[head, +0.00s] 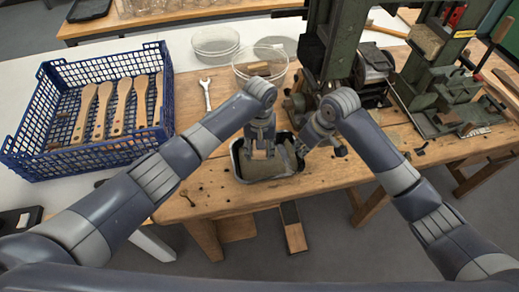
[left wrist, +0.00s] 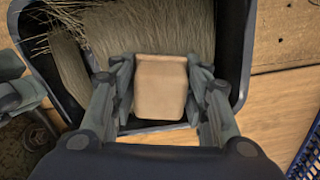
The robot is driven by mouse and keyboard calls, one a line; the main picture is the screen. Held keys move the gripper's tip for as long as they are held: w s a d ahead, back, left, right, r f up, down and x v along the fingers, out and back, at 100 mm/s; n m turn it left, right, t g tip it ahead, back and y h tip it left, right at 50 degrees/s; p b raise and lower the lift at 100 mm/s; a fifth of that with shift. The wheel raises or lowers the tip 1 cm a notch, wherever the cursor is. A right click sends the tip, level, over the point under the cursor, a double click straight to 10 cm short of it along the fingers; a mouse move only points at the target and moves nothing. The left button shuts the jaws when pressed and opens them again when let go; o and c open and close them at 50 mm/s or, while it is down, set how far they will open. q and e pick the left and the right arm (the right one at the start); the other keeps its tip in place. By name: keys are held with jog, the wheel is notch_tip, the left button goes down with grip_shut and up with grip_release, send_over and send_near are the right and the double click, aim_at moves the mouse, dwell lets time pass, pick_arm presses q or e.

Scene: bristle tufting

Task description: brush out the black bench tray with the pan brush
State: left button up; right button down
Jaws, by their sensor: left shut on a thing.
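The black bench tray (head: 237,168) sits near the front edge of the wooden bench. The left wrist view shows its dark wall (left wrist: 237,50) and long grey-brown bristles lying in it. My left gripper (head: 262,154) is over the tray, its fingers (left wrist: 160,95) shut on a tan wooden block (left wrist: 160,80), which looks like the pan brush's handle. The brush's own bristles cannot be told from those in the tray. My right gripper (head: 320,152) is at the tray's right side, fingers apart; whether it touches the rim is unclear.
A blue crate (head: 95,150) with several wooden brush handles stands at left. A wrench (head: 205,94), clear dishes (head: 215,42) and a bowl holding a wooden block (head: 258,68) lie behind. A green machine (head: 330,40) stands behind my right gripper. The bench right of the tray is mostly clear.

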aim_at(266, 155)
pick_arm(q)
jog(key=shift+f, duration=0.95)
dwell(1.0)
jog(key=shift+s+d+r, duration=0.1)
jog(key=shift+s+d, duration=0.15)
jog(key=shift+s, duration=0.6)
jog(key=shift+s+d, duration=0.25)
jog(key=shift+s, duration=0.6)
jog(key=shift+w+a+f, duration=0.2)
jog(key=shift+w+a, duration=0.1)
jog(key=shift+w, duration=0.5)
jog(key=shift+w+a+f, duration=0.15)
jog(key=shift+w+a, duration=0.1)
jog(key=shift+w, duration=0.55)
jog(key=shift+w+d, duration=0.2)
jog(key=shift+d, duration=0.65)
jog(key=shift+s+d, duration=0.3)
jog(key=shift+s, duration=0.3)
jog(key=shift+s+d+r, duration=0.1)
jog(key=shift+s+d, duration=0.1)
jog(key=shift+s, duration=0.8)
jog(key=shift+s+r, duration=0.1)
jog(key=shift+r, duration=0.05)
